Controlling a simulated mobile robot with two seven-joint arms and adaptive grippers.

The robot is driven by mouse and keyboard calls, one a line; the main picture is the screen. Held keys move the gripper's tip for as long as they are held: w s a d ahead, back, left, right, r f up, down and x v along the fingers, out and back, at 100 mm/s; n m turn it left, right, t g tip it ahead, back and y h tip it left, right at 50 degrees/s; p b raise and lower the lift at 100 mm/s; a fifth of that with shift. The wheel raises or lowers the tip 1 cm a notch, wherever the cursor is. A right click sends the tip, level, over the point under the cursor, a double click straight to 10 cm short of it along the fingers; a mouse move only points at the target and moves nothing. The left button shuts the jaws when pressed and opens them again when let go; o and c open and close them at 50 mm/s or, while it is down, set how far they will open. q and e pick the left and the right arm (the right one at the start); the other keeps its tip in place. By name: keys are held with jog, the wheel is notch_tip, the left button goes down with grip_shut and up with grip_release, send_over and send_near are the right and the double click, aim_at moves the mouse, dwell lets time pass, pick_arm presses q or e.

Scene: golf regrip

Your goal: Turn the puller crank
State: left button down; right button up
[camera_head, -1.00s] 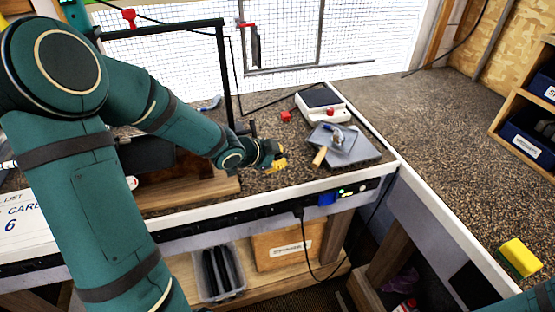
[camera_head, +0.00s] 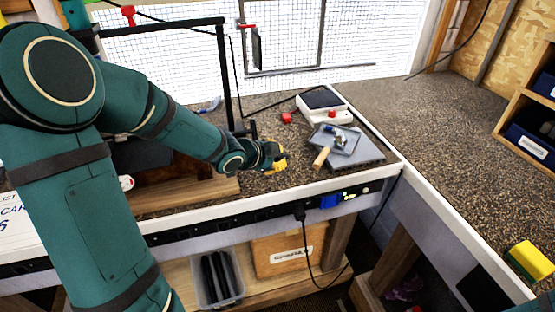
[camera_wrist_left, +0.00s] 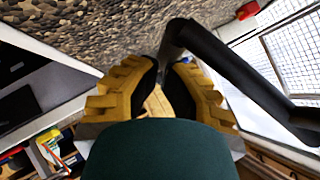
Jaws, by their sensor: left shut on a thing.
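The black puller frame (camera_head: 224,75) stands on the bench at the back left. Its black crank (camera_wrist_left: 250,80) shows in the left wrist view as a thick bar, with its bent end running down between my fingers. My left gripper (camera_head: 280,158) is low over the bench beside the frame's post; its yellow fingers also show in the left wrist view (camera_wrist_left: 162,92). They are shut on the crank's handle, which is mostly hidden between the dark pads. My right gripper is not in view.
A wooden board (camera_head: 190,194) is in front. A yellow sponge (camera_head: 530,260) lies far right. The right bench is mostly clear.

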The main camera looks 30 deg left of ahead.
pick_arm(q)
jog(key=shift+w+a+f, duration=0.15)
jog(key=shift+a+f, duration=0.05)
jog(key=shift+f, duration=0.15)
jog(key=shift+w+a+f, duration=0.5)
jog(key=shift+w+a, duration=0.05)
jog(key=shift+a, duration=0.1)
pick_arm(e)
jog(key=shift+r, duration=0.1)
pick_arm(q)
jog(key=shift+a+f, duration=0.1)
jog(key=shift+p, duration=0.3)
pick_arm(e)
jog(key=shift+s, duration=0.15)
